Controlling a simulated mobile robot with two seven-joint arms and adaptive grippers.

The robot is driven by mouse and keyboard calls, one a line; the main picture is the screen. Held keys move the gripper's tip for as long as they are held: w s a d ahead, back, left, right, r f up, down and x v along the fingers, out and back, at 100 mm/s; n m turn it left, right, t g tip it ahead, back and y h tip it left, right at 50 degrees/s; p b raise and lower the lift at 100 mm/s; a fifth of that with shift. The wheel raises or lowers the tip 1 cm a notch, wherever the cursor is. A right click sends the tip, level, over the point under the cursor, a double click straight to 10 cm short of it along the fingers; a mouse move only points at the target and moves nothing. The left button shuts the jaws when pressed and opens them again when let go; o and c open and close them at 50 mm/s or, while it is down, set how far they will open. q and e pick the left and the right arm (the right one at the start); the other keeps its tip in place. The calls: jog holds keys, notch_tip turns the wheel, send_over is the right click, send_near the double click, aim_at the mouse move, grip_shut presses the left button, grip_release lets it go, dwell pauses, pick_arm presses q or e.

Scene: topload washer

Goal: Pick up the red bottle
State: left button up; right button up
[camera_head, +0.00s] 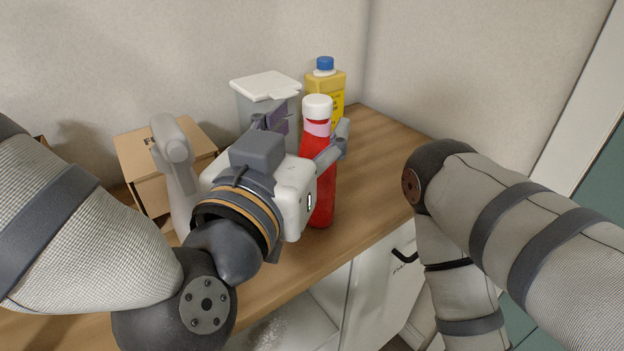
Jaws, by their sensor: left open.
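The red bottle (322,196) stands upright on the wooden counter, with a white cap and a pink band near its top. My left gripper (305,140) is at the bottle's upper part, with one finger on the right side and the other on the left, behind the gripper body. The gripper is open, and I cannot tell whether a finger touches the bottle. The gripper body hides part of the bottle's left side. My right arm is at the right, and its gripper is out of view.
A yellow bottle with a blue cap (325,85) stands behind the red bottle. A grey container with a white lid (265,88) is behind my gripper. A white spray bottle (174,165) and a cardboard box (135,155) are at the left. The counter (385,150) is clear at the right.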

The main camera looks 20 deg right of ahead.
aim_at(313, 117)
pick_arm(q)
jog(key=x, duration=0.5)
jog(key=shift+w+f+b, duration=0.1)
jog(key=shift+w+b, duration=0.2)
jog(key=shift+s, duration=0.1)
jog(key=shift+c, duration=0.4)
